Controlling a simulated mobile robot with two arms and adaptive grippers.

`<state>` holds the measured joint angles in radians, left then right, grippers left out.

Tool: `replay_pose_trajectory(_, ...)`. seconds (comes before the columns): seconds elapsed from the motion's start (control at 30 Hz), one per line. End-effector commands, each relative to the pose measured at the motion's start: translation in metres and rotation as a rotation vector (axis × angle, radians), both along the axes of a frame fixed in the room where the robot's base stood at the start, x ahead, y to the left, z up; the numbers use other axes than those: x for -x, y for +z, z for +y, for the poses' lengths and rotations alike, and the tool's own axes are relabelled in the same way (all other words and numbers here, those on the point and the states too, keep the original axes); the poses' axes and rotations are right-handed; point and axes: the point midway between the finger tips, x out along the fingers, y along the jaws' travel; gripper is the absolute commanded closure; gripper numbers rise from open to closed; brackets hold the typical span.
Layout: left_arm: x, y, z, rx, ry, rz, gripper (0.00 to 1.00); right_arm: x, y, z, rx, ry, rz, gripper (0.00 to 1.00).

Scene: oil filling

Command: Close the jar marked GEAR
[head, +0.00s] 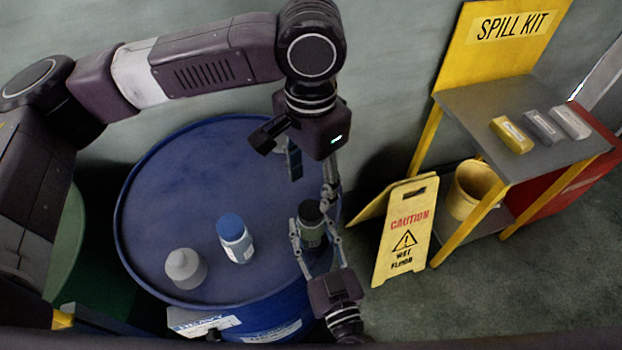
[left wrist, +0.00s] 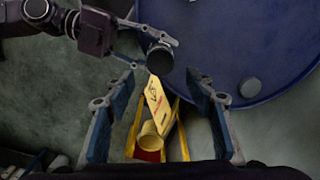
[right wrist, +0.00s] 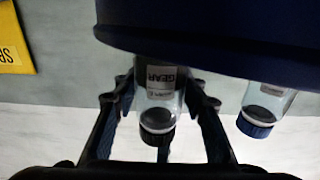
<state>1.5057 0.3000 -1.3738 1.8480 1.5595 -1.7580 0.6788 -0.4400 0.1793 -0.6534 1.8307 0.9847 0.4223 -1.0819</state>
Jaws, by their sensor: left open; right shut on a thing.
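The jar marked GEAR (head: 311,229) stands upright near the right edge of the blue drum top. Its label (right wrist: 160,76) reads GEAR in the right wrist view. A dark cap (left wrist: 160,58) covers its mouth; I cannot tell how tight it sits. My right gripper (head: 318,238) is shut around the jar's body from the front. My left gripper (head: 310,178) is open and empty, above and behind the jar, pointing down. Its two separated fingers also show in the left wrist view (left wrist: 160,115), apart from the jar.
A small grey disc (left wrist: 250,87) lies near the drum's edge. A yellow caution sign (head: 403,235) and the spill-kit table (head: 560,150) are at right.

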Motion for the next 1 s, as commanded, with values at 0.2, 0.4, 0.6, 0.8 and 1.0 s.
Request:
replay_pose_trajectory(0.2, 0.000, -0.010, 0.000, 0.000, 0.000, 0.001, 0.50, 0.000, 0.000, 0.000, 0.000, 0.000, 0.000, 1.00)
replay_pose_trajectory(0.4, 0.000, -0.041, 0.001, -0.002, 0.000, 0.003, 0.50, 0.000, 0.000, 0.000, 0.000, 0.000, 0.000, 1.00)
replay_pose_trajectory(0.6, 0.000, -0.068, 0.001, -0.002, -0.001, 0.001, 0.50, 0.000, 0.000, 0.000, 0.000, 0.000, 0.000, 1.00)
replay_pose_trajectory(0.8, 0.000, -0.080, 0.000, -0.001, -0.002, 0.001, 0.50, 0.000, 0.000, 0.000, 0.000, 0.000, 0.000, 1.00)
replay_pose_trajectory(1.0, 0.000, -0.080, 0.000, 0.000, -0.002, 0.000, 0.50, 0.000, 0.000, 0.000, 0.000, 0.000, 0.000, 1.00)
